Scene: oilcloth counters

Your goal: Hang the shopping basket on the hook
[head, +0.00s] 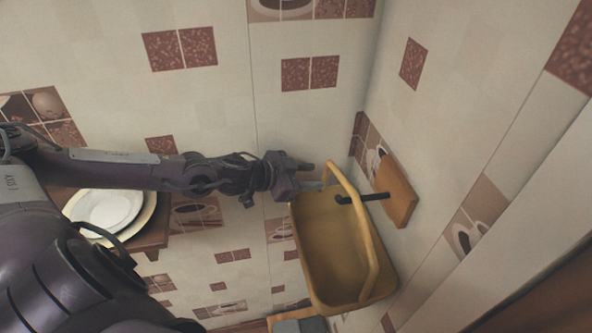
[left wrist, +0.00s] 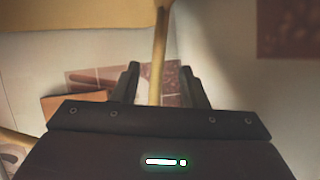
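The yellow shopping basket (head: 340,245) is right of centre in the head view, tilted, with its handle (head: 352,205) raised. The dark hook (head: 376,197) sticks out from a wooden board (head: 398,190) on the right wall. Its tip shows on the left side of the handle, so the two cross in this view; I cannot tell whether they touch. In the left wrist view a yellow bar of the handle (left wrist: 157,60) runs between the two fingers (left wrist: 160,85), with gaps on both sides. My right gripper is out of view.
White plates (head: 105,210) stand on a wooden shelf (head: 153,240) at the left, below my left arm. Tiled walls meet in a corner behind the basket. A grey item (head: 300,325) shows at the bottom edge, below the basket.

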